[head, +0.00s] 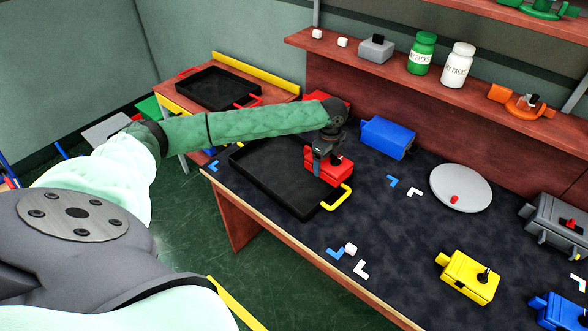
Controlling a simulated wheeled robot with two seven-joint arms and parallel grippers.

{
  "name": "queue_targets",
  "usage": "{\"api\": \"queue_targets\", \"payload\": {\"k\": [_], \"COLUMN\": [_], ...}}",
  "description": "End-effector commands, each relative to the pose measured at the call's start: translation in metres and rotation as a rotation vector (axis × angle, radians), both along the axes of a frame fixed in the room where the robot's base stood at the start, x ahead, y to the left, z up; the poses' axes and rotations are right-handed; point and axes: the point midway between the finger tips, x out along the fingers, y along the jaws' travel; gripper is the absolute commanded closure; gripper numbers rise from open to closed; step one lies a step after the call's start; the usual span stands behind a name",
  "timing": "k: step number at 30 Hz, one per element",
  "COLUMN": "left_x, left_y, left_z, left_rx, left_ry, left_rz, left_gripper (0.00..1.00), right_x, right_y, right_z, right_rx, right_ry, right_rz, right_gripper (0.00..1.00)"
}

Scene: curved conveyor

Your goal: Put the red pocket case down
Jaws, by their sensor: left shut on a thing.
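My left gripper (326,157) reaches in from the left, points down and is shut on the red pocket case (338,175). The gripper partly covers the case from above. The case is at the right end of the black tray (268,192), which has a yellow handle (338,197). I cannot tell whether the case touches the tray or table. My right gripper is not in view.
On the dark table (370,215) stand a blue case (388,137), a round grey plate (461,187) and a yellow case (468,276). Another red thing (335,98) sits behind my left wrist. A second black tray (217,87) is on a side table. The table's middle is mostly clear.

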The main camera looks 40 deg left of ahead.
Motion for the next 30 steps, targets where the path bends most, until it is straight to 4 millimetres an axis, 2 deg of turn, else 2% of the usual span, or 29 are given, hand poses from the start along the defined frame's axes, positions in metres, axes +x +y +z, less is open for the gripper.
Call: {"api": "queue_targets", "payload": {"k": [1,9,15,19,23,30], "left_x": [-0.002,-0.005,-0.006,-0.006,-0.006,-0.006], "left_y": [0.011,0.06,0.089,0.099,0.101,0.101], "left_z": [-0.001,-0.031,-0.049,-0.057,-0.062,-0.088], "left_rx": [0.003,0.002,0.001,0.001,0.0,0.0], "left_ry": [0.003,0.003,0.001,0.001,0.001,0.001], "left_rz": [0.004,0.004,0.003,0.003,0.002,0.003], "left_gripper": [0.45,0.45,0.45,0.45,0.45,0.45], "right_x": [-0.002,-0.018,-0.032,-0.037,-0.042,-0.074], "right_y": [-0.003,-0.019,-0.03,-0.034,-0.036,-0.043], "right_z": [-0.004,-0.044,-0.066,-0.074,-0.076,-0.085], "right_rx": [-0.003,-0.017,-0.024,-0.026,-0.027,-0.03], "right_ry": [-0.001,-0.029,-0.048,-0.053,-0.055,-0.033], "right_rz": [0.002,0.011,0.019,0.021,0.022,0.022], "right_gripper": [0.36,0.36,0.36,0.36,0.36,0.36]}}
